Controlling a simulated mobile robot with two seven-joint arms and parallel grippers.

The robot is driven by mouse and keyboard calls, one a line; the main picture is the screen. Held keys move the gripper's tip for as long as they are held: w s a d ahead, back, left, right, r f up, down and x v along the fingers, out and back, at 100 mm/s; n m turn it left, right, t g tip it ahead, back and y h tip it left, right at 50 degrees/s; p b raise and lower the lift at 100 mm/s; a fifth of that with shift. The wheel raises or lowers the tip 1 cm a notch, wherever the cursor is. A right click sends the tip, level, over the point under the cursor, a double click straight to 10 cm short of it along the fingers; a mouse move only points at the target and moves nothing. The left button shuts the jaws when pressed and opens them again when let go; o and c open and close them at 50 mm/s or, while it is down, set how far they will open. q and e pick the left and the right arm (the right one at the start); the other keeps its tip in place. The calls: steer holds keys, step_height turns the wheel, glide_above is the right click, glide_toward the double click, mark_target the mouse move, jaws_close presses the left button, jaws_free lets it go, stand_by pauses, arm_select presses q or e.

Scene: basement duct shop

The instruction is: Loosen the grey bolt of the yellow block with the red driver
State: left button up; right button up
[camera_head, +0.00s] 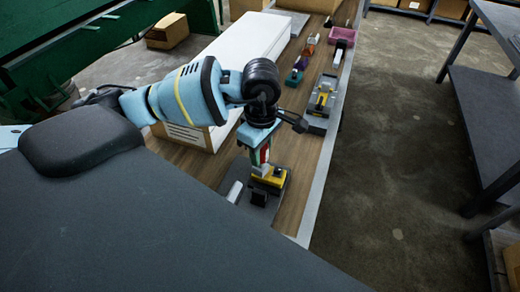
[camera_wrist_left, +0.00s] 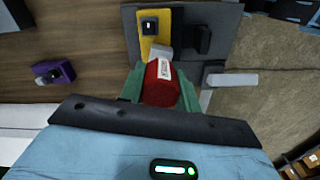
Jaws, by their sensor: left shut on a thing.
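My left gripper (camera_head: 260,158) is shut on the red driver (camera_head: 265,155), just above the yellow block (camera_head: 270,179). In the left wrist view, the driver's red handle (camera_wrist_left: 162,82) sits between the green fingers of the left gripper (camera_wrist_left: 160,88). A light grey part extends from the handle over the yellow block (camera_wrist_left: 149,45). The block is on a dark plate (camera_wrist_left: 215,40). A small dark square with a pale centre shows on the block; I cannot tell if this is the grey bolt. Contact between tip and bolt is not clear. My right gripper is not in view.
A second fixture (camera_head: 322,98) with yellow on it stands farther along the wooden bench. Beyond are small coloured blocks and a pink bin (camera_head: 343,36). A long white box (camera_head: 245,40) borders the bench's left. A purple block (camera_wrist_left: 60,73) lies left in the wrist view.

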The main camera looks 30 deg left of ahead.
arm_select(q)
steer(key=shift+n+p, duration=0.35)
steer(key=shift+n, duration=0.75)
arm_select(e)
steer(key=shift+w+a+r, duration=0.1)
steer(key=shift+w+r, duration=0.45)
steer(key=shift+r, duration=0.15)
arm_select(q)
steer(key=shift+n, duration=0.4)
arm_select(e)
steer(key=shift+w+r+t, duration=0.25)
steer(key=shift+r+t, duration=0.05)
arm_select(q)
steer(key=shift+n+p, duration=0.45)
steer(key=shift+n, duration=0.25)
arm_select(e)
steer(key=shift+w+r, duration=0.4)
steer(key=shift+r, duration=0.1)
arm_select(q)
steer(key=shift+m, duration=0.8)
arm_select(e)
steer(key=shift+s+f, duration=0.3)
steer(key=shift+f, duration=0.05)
arm_select(q)
steer(key=shift+r, duration=0.2)
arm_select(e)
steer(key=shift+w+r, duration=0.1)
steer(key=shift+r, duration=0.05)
